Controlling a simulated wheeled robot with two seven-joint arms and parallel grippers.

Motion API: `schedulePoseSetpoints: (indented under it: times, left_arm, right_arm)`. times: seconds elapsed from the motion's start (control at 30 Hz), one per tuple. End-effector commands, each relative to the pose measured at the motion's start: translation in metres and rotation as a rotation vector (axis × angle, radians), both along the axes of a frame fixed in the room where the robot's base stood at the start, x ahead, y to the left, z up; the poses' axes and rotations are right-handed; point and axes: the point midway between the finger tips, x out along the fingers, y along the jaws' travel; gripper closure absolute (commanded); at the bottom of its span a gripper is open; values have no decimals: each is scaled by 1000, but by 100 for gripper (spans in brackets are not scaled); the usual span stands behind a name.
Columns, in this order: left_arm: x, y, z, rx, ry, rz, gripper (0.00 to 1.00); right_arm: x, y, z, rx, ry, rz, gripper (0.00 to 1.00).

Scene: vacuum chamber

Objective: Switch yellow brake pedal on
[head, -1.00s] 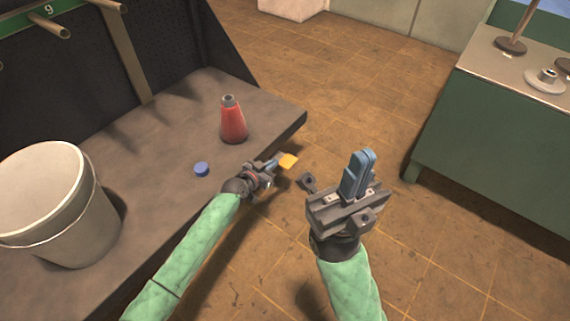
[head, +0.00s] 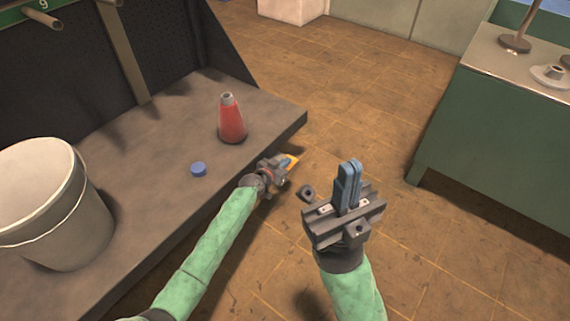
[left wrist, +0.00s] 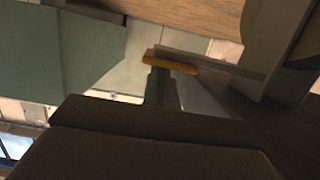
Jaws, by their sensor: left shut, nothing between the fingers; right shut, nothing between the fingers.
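The yellow brake pedal (head: 292,161) shows as a small, slanted yellow piece just past the table's right edge, partly hidden by my left gripper (head: 284,163). In the left wrist view the pedal (left wrist: 172,62) is a yellow bar right at the tip of my shut left fingers (left wrist: 160,84). They look to be touching or nearly so; I cannot tell which. The pedal's mounting is mostly hidden. My right gripper (head: 349,170) is shut and empty, fingers pointing up, well to the right of the pedal over open floor.
A grey table (head: 150,165) fills the left, with a white bucket (head: 65,225), a blue cap (head: 198,169) and a red conical bottle (head: 232,122). A green cabinet (head: 500,150) stands at the right. The tiled floor (head: 360,100) between is clear.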

Motion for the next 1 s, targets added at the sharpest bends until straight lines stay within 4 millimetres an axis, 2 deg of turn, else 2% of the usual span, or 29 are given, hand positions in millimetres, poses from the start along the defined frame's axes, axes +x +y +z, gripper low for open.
schedulePoseSetpoints:
  times: [0.67, 1.0]
  left_arm:
    - [-1, -2, -8, 60, -42, -1, 100]
    - [-3, -3, -22, 153, -108, -1, 100]
  right_arm:
    - [1, 0, 0, 13, 2, -5, 100]
    - [0, 1, -3, -1, 4, -3, 100]
